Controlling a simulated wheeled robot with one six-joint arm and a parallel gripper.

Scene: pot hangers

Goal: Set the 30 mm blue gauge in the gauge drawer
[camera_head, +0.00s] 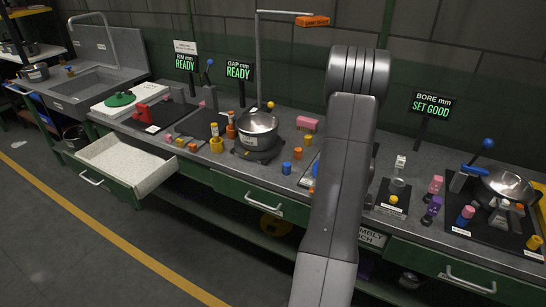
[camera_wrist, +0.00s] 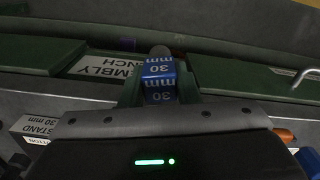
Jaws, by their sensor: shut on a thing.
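In the wrist view my gripper (camera_wrist: 160,72) is shut on the blue gauge (camera_wrist: 158,70), a block marked "30 mm". The gauge is held beyond the bench's front edge, with an "ASSEMBLY BENCH" label below it. In the head view my arm hides the gripper and this gauge. One drawer (camera_head: 97,185), with a pale speckled inside, stands open at the left of the bench. It looks empty. No label on it can be read, so I cannot tell whether it is the gauge drawer.
A shut drawer with a handle (camera_head: 263,208) is left of my arm, another (camera_head: 467,281) is at the right. A steel pot (camera_head: 258,128) stands mid-bench; a second pot (camera_head: 507,184) is at the right. Small coloured parts crowd the bench top. The floor before the bench is clear.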

